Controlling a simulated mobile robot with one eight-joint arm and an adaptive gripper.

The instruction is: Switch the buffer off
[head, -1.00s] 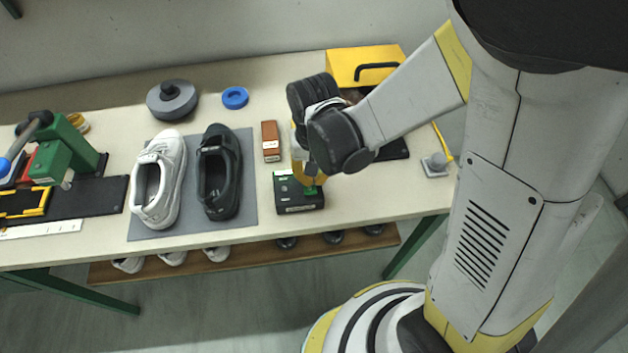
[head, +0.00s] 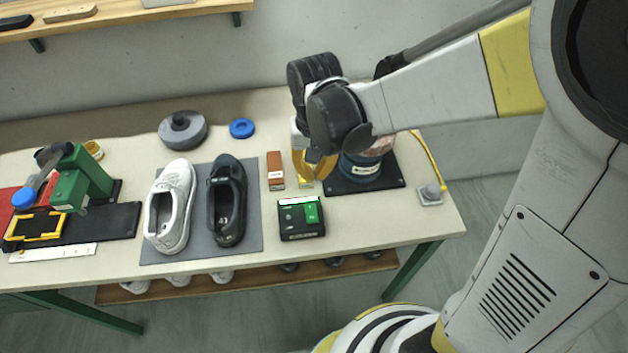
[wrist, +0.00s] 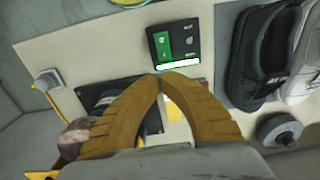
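The buffer (head: 362,168) is a blue machine on a black base plate at the right of the bench, partly behind my arm. Its control box (head: 301,232), black with a green switch (head: 311,213), sits in front of it. A bright white strip with a green edge runs along the box's back; it also shows in the wrist view (wrist: 178,65). I cannot tell the switch position. My gripper (head: 313,178) is above the bench behind the box, apart from it. In the wrist view its yellow fingers (wrist: 160,78) meet at the tips with nothing between them.
A brown block (head: 275,170) lies left of my gripper. A white shoe (head: 184,238) and a black shoe (head: 239,237) stand on a grey mat (head: 254,243). A yellow cable runs to a grey socket (head: 430,195). The bench right of the box is clear.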

